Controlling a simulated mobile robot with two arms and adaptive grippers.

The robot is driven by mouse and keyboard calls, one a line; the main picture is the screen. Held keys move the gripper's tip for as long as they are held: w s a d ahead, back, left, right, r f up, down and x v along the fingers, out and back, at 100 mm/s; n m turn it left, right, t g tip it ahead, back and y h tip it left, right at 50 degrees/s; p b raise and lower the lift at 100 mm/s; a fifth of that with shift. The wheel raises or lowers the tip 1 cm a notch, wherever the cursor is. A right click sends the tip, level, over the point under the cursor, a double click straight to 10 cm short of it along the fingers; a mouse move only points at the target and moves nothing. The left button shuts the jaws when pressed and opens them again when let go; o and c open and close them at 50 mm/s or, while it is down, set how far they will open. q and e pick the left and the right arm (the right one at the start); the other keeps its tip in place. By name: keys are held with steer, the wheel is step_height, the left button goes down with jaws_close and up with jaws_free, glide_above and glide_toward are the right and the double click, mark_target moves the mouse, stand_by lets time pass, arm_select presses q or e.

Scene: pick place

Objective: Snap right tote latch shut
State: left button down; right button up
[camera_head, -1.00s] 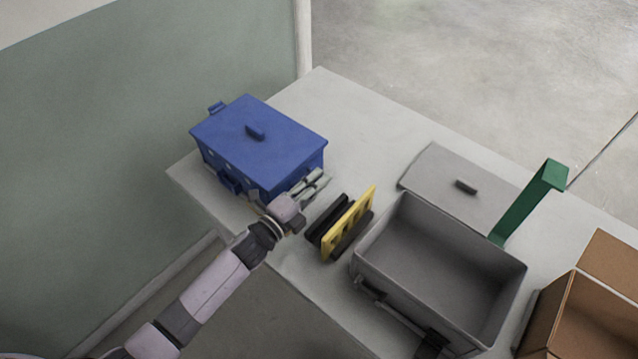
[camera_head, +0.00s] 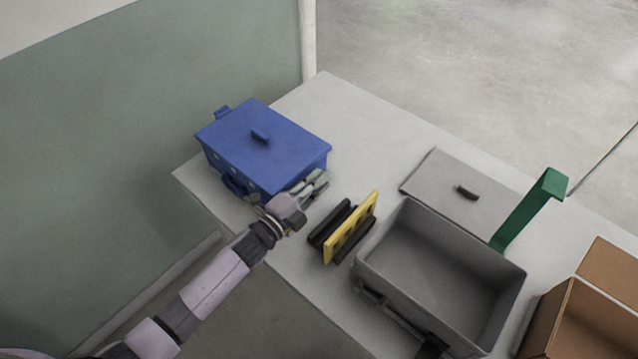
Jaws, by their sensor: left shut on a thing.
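The blue tote (camera_head: 285,143) stands on the table's left end with its lid on and a small handle on the lid. My right gripper is not in view.
An open grey tote (camera_head: 462,257) stands to the right, with a grey lid (camera_head: 443,168) behind it. A yellow and black object (camera_head: 352,230) stands between the totes. A green upright piece (camera_head: 530,210) and cardboard box (camera_head: 606,262) are at the right. The table behind is clear.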

arm_select(q)
steer(key=shift+a+f, duration=0.2)
steer(key=shift+f, duration=0.05)
stand_by(1.1)
stand_by(0.5)
steer(key=c, duration=1.6)
jaws_free()
steer(key=shift+w, duration=0.15)
steer(key=shift+c, duration=0.2)
steer(key=shift+r, duration=0.1)
steer(key=shift+r, duration=0.1)
steer(key=v, duration=1.2)
